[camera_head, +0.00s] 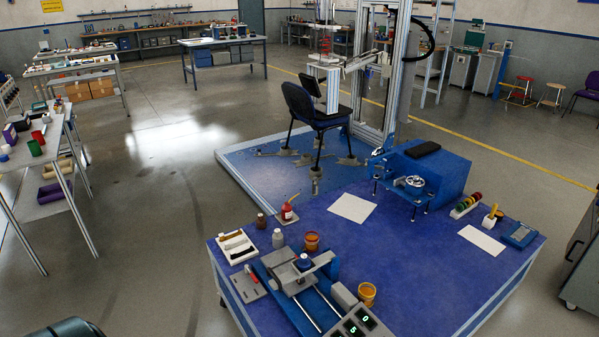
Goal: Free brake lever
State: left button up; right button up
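I cannot pick out a brake lever for certain. The blue-topped workbench (400,250) carries a grey and blue fixture (300,275) with rails and a clamp-like head at its front left. A small grey plate with a red part (251,281) lies at that fixture's left. A blue machine (435,172) with a round metal wheel-like part (414,182) stands at the bench's back. Behind the bench, a blue chair (303,105) stands on a blue platform (245,165) under a tall metal test frame (396,75). Neither of my grippers is in view.
The bench also holds a white tray (236,247), a red bottle (287,213), orange cups (312,241), a display box (356,324), paper sheets (352,208) and a blue device (520,234). A shelf table (45,150) stands left. The floor between is clear.

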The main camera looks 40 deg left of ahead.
aim_at(252, 275)
jog(key=j+u, duration=0.15)
jog(key=u, duration=0.25)
jog(key=j+u, duration=0.2)
jog(key=u, duration=0.2)
jog(key=k, duration=0.05)
